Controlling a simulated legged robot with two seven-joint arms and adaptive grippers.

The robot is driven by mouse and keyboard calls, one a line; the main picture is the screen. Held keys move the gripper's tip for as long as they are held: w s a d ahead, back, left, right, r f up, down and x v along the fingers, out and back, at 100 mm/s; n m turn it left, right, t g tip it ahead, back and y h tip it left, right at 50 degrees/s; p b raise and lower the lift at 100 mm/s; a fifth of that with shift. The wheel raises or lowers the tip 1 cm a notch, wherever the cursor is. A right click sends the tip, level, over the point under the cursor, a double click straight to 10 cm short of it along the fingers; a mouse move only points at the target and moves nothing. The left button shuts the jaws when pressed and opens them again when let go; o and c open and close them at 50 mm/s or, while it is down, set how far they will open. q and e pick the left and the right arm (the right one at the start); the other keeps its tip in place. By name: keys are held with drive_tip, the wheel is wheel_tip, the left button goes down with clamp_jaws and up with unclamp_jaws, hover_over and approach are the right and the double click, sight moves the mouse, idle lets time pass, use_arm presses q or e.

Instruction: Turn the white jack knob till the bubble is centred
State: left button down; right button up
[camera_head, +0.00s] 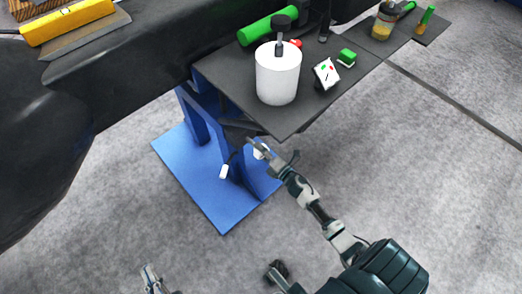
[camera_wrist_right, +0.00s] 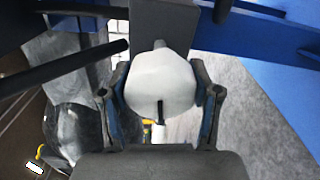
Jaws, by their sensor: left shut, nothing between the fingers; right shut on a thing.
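The white jack knob (camera_wrist_right: 160,82) fills the middle of the right wrist view, with a dark slot on its near face. My right gripper (camera_wrist_right: 160,95) is shut on it, one finger on each side. In the head view my right gripper (camera_head: 262,147) is under the front edge of the dark table, and only a little of the white knob (camera_head: 260,153) shows. My left gripper (camera_head: 152,282) is low at the bottom edge, shut and empty, away from the knob. No bubble can be made out in either view.
A blue stand (camera_head: 190,170) is under the dark table top (camera_head: 235,88). On the top are a white cylinder (camera_head: 278,78), a green cylinder (camera_head: 268,27) and a small dial box (camera_head: 326,74). A yellow bar (camera_head: 68,22) lies at upper left. Open grey floor is at right.

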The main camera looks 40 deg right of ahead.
drive_tip(key=shift+s+a+f, duration=0.15)
drive_tip(key=shift+a+f, duration=0.15)
drive_tip(key=shift+f, duration=0.05)
drive_tip(key=o, duration=1.2)
drive_tip(key=shift+c, duration=0.2)
drive_tip(key=shift+r, duration=0.1)
drive_tip(key=shift+d, duration=0.1)
drive_tip(key=shift+s, duration=0.3)
drive_tip(key=s, duration=1.1)
drive_tip(key=shift+d, duration=0.4)
drive_tip(key=shift+s, duration=0.1)
